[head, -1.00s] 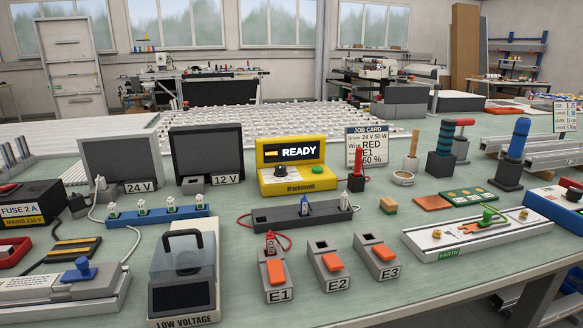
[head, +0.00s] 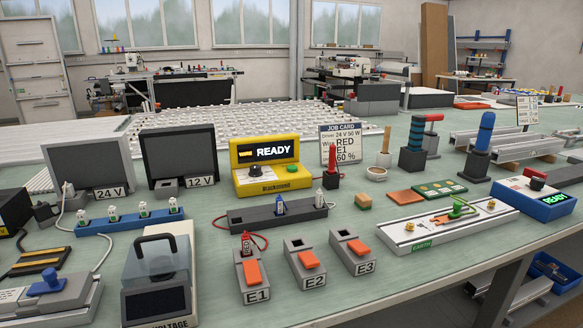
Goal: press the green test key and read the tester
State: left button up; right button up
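A green clip (head: 460,205) sits on the pale board marked EARTH (head: 408,240). Neither of my grippers is in view.
Holders marked E1 (head: 257,294), E2 (head: 315,281) and E3 (head: 365,267) stand near the front centre. A job card (head: 340,147) reads RED, E1, 60 %. A LOW VOLTAGE unit (head: 155,290) is front left.

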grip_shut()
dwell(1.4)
